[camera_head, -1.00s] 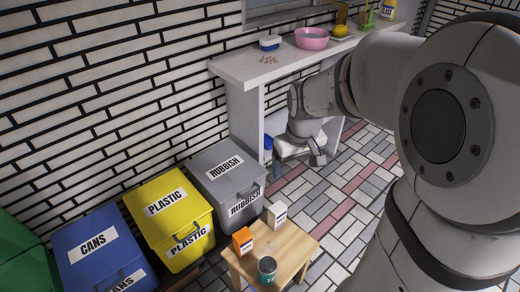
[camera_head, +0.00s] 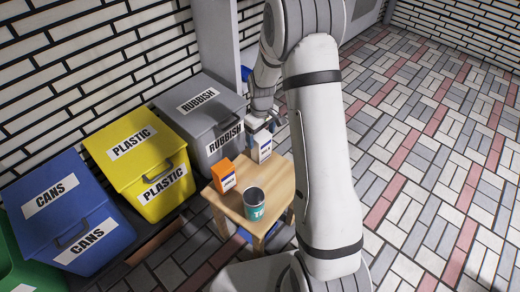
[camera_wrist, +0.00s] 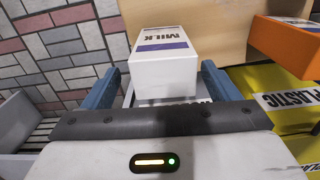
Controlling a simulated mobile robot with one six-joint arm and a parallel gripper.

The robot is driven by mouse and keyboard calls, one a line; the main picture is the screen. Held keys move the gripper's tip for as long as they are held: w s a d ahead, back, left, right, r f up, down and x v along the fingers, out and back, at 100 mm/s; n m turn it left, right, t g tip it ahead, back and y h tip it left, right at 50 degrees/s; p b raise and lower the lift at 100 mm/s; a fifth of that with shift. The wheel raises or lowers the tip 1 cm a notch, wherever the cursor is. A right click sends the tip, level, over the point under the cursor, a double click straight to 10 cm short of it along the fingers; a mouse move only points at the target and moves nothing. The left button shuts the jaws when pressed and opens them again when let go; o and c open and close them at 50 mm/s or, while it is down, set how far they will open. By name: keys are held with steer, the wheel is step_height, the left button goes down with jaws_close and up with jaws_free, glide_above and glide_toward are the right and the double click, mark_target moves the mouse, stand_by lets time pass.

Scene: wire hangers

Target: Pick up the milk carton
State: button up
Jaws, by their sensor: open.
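The milk carton (camera_head: 265,149) is white with a blue band and stands upright near the back edge of the small wooden table (camera_head: 228,205). In the wrist view the milk carton (camera_wrist: 165,60) shows its "MILK" label between and just ahead of two blue fingers. My gripper (camera_wrist: 158,82) is open, with one finger on each side of the carton. In the head view my gripper (camera_head: 268,122) is at the carton's top, partly hidden by my arm. I cannot tell whether a finger touches the carton.
An orange carton (camera_head: 223,175) and a teal can (camera_head: 255,203) share the table. Grey rubbish (camera_head: 205,115), yellow plastic (camera_head: 140,160) and blue cans (camera_head: 65,210) bins line the wall at left. The tiled floor at right is clear.

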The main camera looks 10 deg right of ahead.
steer(key=f, duration=0.1)
steer(key=f+b, duration=0.1)
steer(key=f, duration=0.1)
steer(key=f+b, duration=0.1)
steer(key=f, duration=0.1)
steer(key=shift+s, duration=0.3)
steer(key=shift+r, duration=0.1)
steer(key=c, duration=1.1)
